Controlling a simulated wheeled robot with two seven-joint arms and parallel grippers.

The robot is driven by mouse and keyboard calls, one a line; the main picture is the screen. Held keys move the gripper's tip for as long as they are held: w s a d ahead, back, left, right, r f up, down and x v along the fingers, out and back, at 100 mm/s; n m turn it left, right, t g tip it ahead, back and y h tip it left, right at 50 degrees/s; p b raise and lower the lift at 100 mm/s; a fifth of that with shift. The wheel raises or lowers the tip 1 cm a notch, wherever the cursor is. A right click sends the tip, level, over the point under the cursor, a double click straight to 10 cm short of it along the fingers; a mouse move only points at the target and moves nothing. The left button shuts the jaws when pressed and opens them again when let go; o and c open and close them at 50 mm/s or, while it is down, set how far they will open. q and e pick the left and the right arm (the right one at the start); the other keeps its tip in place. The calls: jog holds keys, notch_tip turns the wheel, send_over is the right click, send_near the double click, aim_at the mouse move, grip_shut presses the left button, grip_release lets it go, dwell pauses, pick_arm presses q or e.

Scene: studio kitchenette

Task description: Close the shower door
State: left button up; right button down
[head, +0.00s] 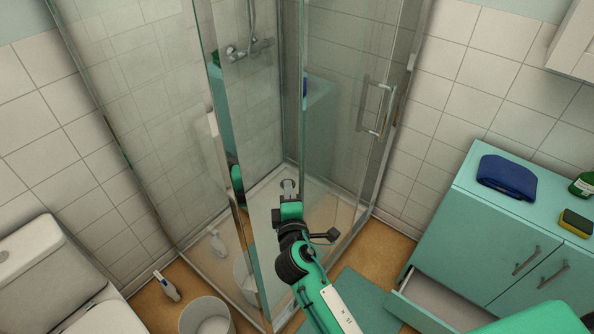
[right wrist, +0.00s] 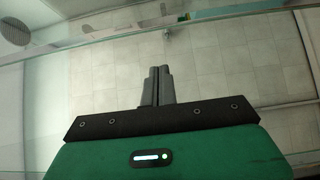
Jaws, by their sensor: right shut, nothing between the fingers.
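The shower door (head: 340,120) is a clear glass panel with a metal bar handle (head: 378,110), on the right part of the corner shower. My right gripper (head: 289,190) is shut and empty. My left gripper is not seen.
A toilet (head: 50,285), a spray bottle (head: 166,286) and a white bin (head: 206,318) stand at the left. A teal cabinet (head: 480,240) with an open drawer (head: 440,300) stands at the right. A teal mat (head: 355,300) lies on the floor.

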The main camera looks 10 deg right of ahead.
aim_at(350, 123)
jog(key=w+d+p, duration=0.1)
jog(key=w, duration=0.1)
jog(key=w+d+p, duration=0.1)
jog(key=w+d, duration=0.1)
jog(key=shift+r, duration=0.1)
jog(key=shift+w+d, duration=0.25)
jog(key=shift+w+d, duration=0.1)
jog(key=w+d, duration=0.5)
jog(key=d, duration=0.1)
jog(key=w+d+b, duration=0.1)
jog(key=w+d, duration=0.4)
jog(key=d, duration=0.2)
jog(key=w+d+b, duration=0.1)
jog(key=w+d, duration=0.4)
jog(key=d, duration=0.2)
jog(key=shift+w+d+f, duration=0.1)
jog(key=shift+w+f, duration=0.1)
jog(key=shift+w, duration=0.15)
jog(key=shift+d+r, duration=0.15)
jog(key=shift+r, duration=0.15)
jog(key=shift+r, duration=0.1)
